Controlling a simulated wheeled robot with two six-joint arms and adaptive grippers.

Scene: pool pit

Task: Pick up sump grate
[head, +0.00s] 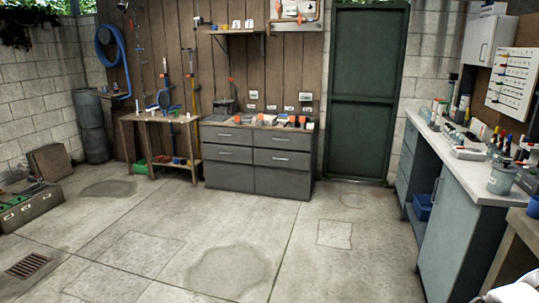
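A dark slotted grate (27,266), which looks like the sump grate, lies flush in the concrete floor at the lower left of the head view. It appears brownish, with a row of narrow slots, and nothing covers it. Neither of my grippers can be made out in the head view. A white and dark shape is cut off at the bottom right corner, and I cannot tell what it is.
A grey crate (32,208) stands by the left wall, beyond the grate. A wooden bench (160,119), a grey drawer cabinet (258,160) and a green door (362,90) line the back. A counter (470,165) runs along the right. The middle floor is clear, with damp patches.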

